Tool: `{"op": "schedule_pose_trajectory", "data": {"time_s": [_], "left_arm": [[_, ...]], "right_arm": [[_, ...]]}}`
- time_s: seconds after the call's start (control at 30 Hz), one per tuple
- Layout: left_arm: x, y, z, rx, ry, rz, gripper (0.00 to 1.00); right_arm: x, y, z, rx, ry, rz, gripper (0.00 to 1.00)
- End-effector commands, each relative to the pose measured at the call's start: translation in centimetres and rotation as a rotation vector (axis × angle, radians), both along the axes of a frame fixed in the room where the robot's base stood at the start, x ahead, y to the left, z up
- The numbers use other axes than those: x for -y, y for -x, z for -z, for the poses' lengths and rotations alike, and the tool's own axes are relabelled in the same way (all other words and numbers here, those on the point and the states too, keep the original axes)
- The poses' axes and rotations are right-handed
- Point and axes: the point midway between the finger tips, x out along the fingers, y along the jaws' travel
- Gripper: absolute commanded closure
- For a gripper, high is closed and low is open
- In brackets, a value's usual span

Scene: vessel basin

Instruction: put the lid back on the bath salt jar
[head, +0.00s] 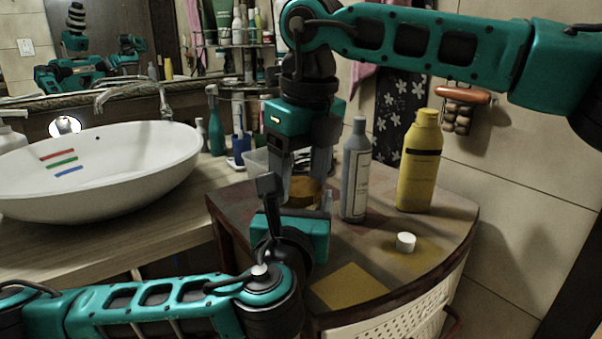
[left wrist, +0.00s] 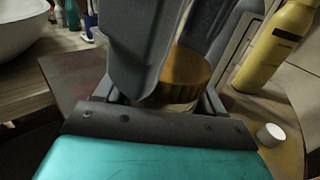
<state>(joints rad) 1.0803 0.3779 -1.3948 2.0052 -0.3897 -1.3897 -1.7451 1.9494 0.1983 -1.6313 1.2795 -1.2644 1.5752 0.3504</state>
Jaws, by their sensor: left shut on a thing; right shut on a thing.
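The golden-brown lid (head: 305,189) is between the fingers of my right gripper (head: 304,180), which comes down from above and is shut on it. In the left wrist view the ridged lid (left wrist: 190,68) is directly over the pale bath salt jar (left wrist: 177,103), at its top; whether it is fully seated I cannot tell. My left gripper (head: 298,204) is shut on the jar low down, from the front. Fingers and the left gripper's body hide most of the jar in the head view.
A grey bottle (head: 355,170) and a yellow bottle (head: 418,165) stand right of the jar on the brown corner cabinet (head: 450,225). A small white cylinder (head: 405,242) and a yellow square (head: 349,287) lie nearer the front. A white basin (head: 100,180) is at left.

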Motion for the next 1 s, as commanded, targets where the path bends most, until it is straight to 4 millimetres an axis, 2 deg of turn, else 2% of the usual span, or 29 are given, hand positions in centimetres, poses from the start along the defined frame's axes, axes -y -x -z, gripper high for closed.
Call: {"op": "schedule_pose_trajectory", "data": {"time_s": [0.03, 1.0], "left_arm": [[0.2, 0.1, -0.2, 0.006, 0.001, 0.006, 0.86], [0.0, 0.0, -0.2, 0.004, 0.002, 0.001, 0.86]], "right_arm": [[0.0, 0.1, 0.7, -0.014, 0.015, -0.005, 0.63], [0.1, 0.1, -0.7, -0.004, -0.001, 0.003, 0.63]]}}
